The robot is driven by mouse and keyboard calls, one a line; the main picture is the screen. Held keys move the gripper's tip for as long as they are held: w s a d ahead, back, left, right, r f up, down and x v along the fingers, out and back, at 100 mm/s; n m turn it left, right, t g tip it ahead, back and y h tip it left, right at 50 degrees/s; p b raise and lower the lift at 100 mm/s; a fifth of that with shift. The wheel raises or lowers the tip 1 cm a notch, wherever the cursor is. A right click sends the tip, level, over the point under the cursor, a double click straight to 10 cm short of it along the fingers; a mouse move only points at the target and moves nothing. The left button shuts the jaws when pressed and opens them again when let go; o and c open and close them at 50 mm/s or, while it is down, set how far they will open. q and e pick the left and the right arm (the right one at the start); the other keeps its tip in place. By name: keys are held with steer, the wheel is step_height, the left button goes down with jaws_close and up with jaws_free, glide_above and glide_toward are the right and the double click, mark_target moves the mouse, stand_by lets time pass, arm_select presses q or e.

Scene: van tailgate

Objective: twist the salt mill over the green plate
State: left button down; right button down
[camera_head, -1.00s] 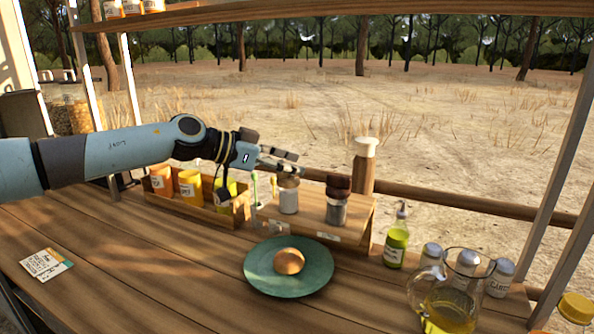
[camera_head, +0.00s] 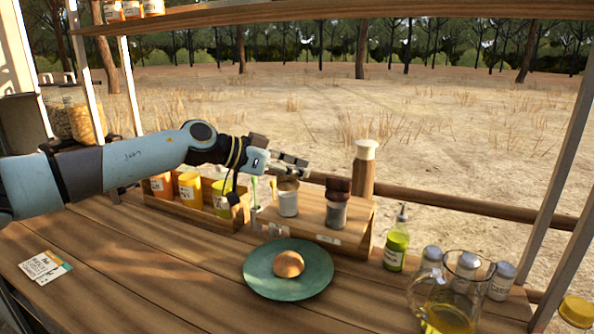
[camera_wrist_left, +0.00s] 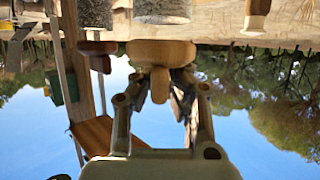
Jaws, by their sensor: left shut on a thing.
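The salt mill (camera_head: 288,198), with a pale body and light wooden top, stands upright on a low wooden stand. Its top (camera_wrist_left: 161,53) is large in the left wrist view, which is upside down. My left gripper (camera_head: 294,171) reaches in from the left and is shut on that top; the fingers (camera_wrist_left: 160,88) partly hide the knob. The green plate (camera_head: 262,283) lies on the counter in front of the stand, with a round bun (camera_head: 288,264) on it. My right gripper is not in view.
A dark-topped mill (camera_head: 337,203) stands close to the right of the salt mill, and a tall wooden mill (camera_head: 363,168) behind. A spice box (camera_head: 190,208) is left. A green bottle (camera_head: 396,243) and oil jug (camera_head: 448,300) are right. The front-left counter is mostly clear.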

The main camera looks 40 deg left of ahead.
arm_select(q)
steer(key=shift+s+f, duration=0.15)
steer(key=shift+f, duration=0.15)
stand_by(0.4)
steer(key=shift+m+g+h, duration=0.3)
steer(key=shift+m, duration=0.1)
steer(key=shift+d+f+m+g+h+b, duration=0.1)
steer(key=shift+d+m+g+h+b, duration=0.1)
steer(key=shift+m+g+h+b, duration=0.65)
steer(key=m+g+h+b, duration=0.1)
steer(key=m+g+b, duration=0.1)
steer(key=m+g+h+b, duration=0.2)
steer(key=b, duration=0.1)
steer(key=s+m+g+h+b, duration=0.1)
steer(key=m+g+b, duration=0.1)
steer(key=m+b, duration=0.1)
steer(key=shift+d+h, duration=0.25)
steer(key=shift+d, duration=0.1)
steer(key=shift+s+m+g+b, duration=0.3)
steer(key=shift+m+g+b, duration=0.55)
steer(key=shift+g+b, duration=0.25)
steer(key=shift+h, duration=0.3)
steer(key=c, duration=1.5)
jaws_free()
steer(key=shift+s+r, duration=0.1)
steer(key=shift+r, duration=0.1)
steer(key=shift+o, duration=0.7)
steer(key=shift+a, duration=0.1)
